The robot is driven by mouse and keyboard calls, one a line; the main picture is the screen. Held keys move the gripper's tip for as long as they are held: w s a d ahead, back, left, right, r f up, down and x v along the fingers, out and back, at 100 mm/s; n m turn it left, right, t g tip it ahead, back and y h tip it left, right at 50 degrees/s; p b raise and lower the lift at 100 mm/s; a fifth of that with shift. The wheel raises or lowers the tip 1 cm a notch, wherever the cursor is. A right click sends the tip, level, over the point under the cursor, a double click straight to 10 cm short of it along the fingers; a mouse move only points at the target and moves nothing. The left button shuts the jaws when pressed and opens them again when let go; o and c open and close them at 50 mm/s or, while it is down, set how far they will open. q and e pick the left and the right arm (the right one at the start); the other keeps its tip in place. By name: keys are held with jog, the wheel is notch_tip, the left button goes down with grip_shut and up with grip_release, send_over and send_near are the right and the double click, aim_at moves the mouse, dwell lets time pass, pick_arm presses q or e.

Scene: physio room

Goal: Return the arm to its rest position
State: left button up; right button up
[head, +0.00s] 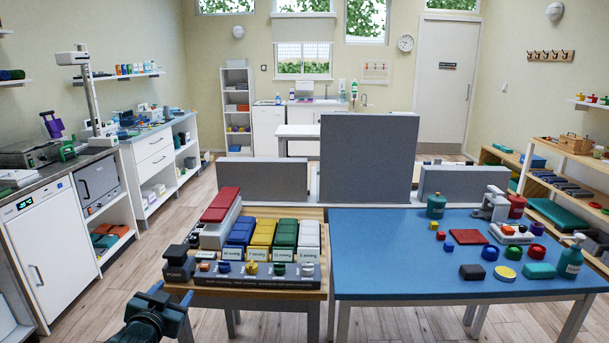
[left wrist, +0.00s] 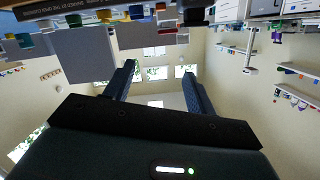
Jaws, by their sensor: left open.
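My left gripper (head: 171,294) is at the lower left of the head view, in front of the near left corner of the wooden table (head: 245,292). Its two dark blue fingers also show in the left wrist view (left wrist: 158,70). They stand apart with nothing between them, so it is open and empty. The left wrist view is upside down, with a table edge and the objects on it along its top. My right gripper is in neither view.
The wooden table carries a labelled organiser (head: 245,273) with coloured bins and a red-topped box (head: 221,205). A blue table (head: 400,265) to the right holds bottles, a red mat (head: 468,237) and small objects. A white cabinet (head: 50,255) stands left. Floor (head: 85,315) left of my gripper is clear.

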pick_arm(q)
jog(key=s+d+f+g+h, duration=0.2)
jog(key=s+d+f, duration=0.6)
jog(key=s+f, duration=0.45)
jog(key=s+d+f+g, duration=0.1)
jog(key=s+d, duration=0.2)
jog(key=s, duration=0.7)
jog(key=s+d+f+g+h, duration=0.1)
jog(key=s+d, duration=0.3)
jog(key=s, duration=0.6)
jog(key=shift+s+d+f+n+g+h, duration=0.25)
jog(key=shift+f+n+g+h, duration=0.05)
jog(key=shift+f+g, duration=0.25)
